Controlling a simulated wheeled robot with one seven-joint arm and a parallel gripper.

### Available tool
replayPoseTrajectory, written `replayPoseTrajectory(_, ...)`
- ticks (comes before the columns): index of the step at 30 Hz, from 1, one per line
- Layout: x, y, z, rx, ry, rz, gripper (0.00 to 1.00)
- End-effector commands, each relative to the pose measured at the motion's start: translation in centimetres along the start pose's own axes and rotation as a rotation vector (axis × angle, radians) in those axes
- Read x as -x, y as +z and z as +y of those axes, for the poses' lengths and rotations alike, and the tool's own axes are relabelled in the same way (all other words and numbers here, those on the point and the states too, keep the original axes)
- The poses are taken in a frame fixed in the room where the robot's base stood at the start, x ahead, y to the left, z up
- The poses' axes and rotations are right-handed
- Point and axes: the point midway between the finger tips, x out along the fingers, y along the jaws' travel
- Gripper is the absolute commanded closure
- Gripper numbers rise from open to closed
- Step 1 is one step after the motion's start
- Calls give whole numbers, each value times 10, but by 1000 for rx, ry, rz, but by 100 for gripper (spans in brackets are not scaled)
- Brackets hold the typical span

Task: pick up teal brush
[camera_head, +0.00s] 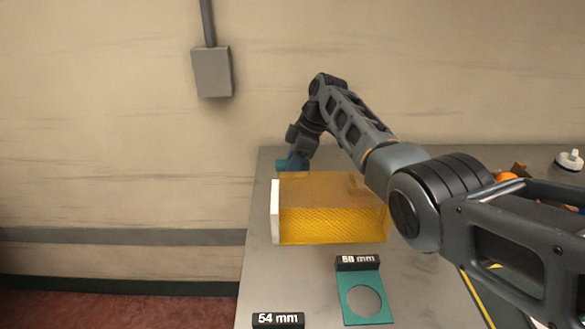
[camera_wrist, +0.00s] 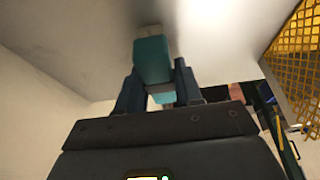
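The teal brush (camera_wrist: 153,62) is in the middle of the wrist view, with a pale part at its far end. My gripper (camera_wrist: 158,72) has one dark finger on each side of it. The fingers lie close against its sides with no clear gap, so the gripper looks shut on it. In the head view my arm reaches over and behind the yellow crate, and my gripper (camera_head: 290,160) points down at the table's far left. Some teal of the brush (camera_head: 292,164) shows there, partly hidden by the crate. Whether it touches the table is unclear.
The yellow crate (camera_head: 330,228) with a white end stands close in front of my gripper; its mesh (camera_wrist: 303,58) shows at right in the wrist view. A teal plate with a hole (camera_head: 350,308) and size labels lie nearer. An orange (camera_head: 506,177) sits right. The wall is behind.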

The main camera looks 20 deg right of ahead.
Motion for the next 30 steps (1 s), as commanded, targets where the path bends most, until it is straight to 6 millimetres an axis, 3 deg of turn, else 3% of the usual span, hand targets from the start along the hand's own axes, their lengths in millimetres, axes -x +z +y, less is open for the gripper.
replayPoseTrajectory(9,0,0,0,0,0,0,96)
replayPoseTrajectory(22,9,-4,0,0,1,1,97)
replayPoseTrajectory(28,39,-16,1,2,6,2,97)
replayPoseTrajectory(30,52,-3,7,-4,5,1,97)
